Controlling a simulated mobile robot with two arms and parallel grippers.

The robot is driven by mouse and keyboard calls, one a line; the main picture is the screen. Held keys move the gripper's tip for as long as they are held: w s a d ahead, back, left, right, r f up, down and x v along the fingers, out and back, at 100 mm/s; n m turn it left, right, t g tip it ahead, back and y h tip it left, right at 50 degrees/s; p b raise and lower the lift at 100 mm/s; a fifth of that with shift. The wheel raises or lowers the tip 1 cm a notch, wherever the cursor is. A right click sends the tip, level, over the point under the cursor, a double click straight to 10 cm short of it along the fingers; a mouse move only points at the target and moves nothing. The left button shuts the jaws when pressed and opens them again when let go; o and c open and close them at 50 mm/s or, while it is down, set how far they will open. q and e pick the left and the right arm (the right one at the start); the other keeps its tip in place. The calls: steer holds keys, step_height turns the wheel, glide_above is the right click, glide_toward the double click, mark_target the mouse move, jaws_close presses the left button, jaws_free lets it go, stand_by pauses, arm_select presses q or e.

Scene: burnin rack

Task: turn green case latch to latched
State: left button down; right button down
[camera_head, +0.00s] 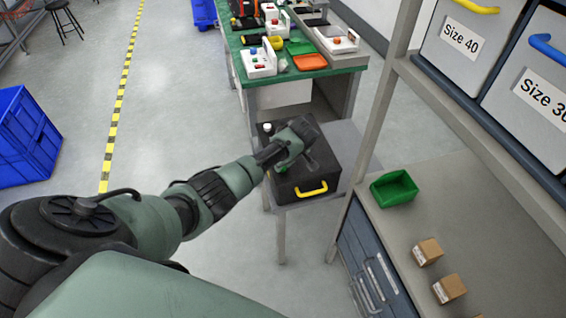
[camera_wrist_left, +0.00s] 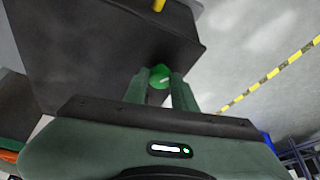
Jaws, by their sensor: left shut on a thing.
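A black case (camera_head: 318,178) with a yellow handle (camera_head: 311,190) on its front stands on a small grey table between the green bench and the shelf. My left gripper (camera_head: 283,167) is at the left part of the case, its wrist hiding much of the top. In the left wrist view the green latch (camera_wrist_left: 160,76) sits between the two fingertips of my left gripper (camera_wrist_left: 160,88), which is shut on it. The black case (camera_wrist_left: 105,50) fills the upper left there. A light mark shows on the latch; I cannot tell which setting it marks. My right gripper is not in view.
A white-capped item (camera_head: 267,127) stands at the case's back left. The green bench (camera_head: 290,75) behind holds several devices and an orange tray (camera_head: 310,62). On the right shelf are a green bin (camera_head: 394,188) and small boxes (camera_head: 428,252). Floor at left is clear up to a blue crate (camera_head: 24,140).

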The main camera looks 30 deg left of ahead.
arm_select(q)
steer(key=n+g+b, duration=0.1)
steer(key=n, duration=0.2)
steer(key=shift+w+f, duration=0.1)
steer(key=shift+f, duration=0.05)
steer(key=shift+w+n+g+y+b, duration=0.1)
steer(key=shift+n+g+y+b, duration=0.2)
steer(key=shift+n+g+b, duration=0.8)
steer(key=shift+n+t, duration=0.4)
steer(key=shift+t, duration=0.1)
steer(key=c, duration=1.1)
jaws_free()
steer(key=shift+c, duration=0.2)
steer(key=shift+r, duration=0.2)
steer(key=v, duration=0.7)
steer(key=shift+r+p, duration=0.35)
